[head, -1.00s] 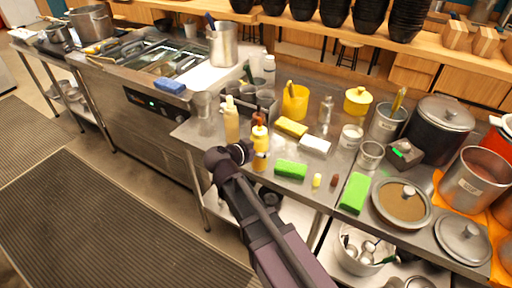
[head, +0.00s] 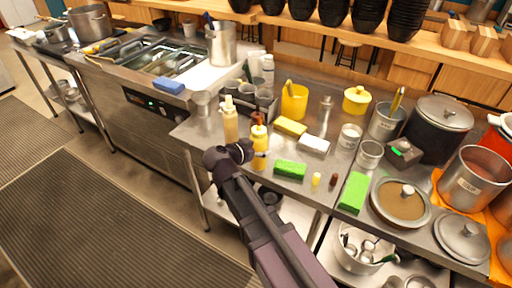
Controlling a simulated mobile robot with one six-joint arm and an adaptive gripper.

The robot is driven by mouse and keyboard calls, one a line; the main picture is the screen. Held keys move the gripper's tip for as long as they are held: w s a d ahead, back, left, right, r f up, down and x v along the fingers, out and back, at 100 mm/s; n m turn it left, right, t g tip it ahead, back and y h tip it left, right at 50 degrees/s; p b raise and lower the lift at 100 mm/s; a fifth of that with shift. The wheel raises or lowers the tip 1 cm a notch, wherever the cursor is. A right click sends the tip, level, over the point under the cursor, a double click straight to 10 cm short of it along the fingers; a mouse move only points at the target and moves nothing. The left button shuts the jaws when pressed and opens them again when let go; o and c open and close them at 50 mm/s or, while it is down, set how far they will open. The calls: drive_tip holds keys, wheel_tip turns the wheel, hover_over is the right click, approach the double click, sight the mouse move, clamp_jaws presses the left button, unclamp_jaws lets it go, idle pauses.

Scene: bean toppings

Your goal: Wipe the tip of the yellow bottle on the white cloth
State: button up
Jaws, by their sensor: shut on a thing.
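The yellow bottle (head: 259,140) stands roughly upright at the front edge of the steel counter, left of centre. My gripper (head: 249,151) reaches it from the lower left and is shut on it around its lower body. The gripper's fingers are small and partly hidden against the bottle. The bottle's tip points up, with a dark reddish item close behind it. A white folded piece (head: 314,144), which looks like the white cloth, lies flat on the counter to the right of the bottle, apart from it.
A cream bottle (head: 230,120) stands just left of the yellow bottle. A yellow sponge (head: 291,126) lies beside the white piece, and a green sponge (head: 290,169) lies at the front. A yellow container (head: 295,102) stands behind. Pots and lids crowd the right side.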

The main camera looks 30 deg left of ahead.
drive_tip(key=w+d+r+n+h+b, duration=0.1)
drive_tip(key=w+d+n+h, duration=0.4)
drive_tip(key=w+d, duration=1.2)
drive_tip(key=shift+w+n+b, duration=0.55)
drive_tip(key=shift+w+n, duration=0.35)
drive_tip(key=shift+w, duration=0.85)
drive_tip(key=shift+d, duration=0.1)
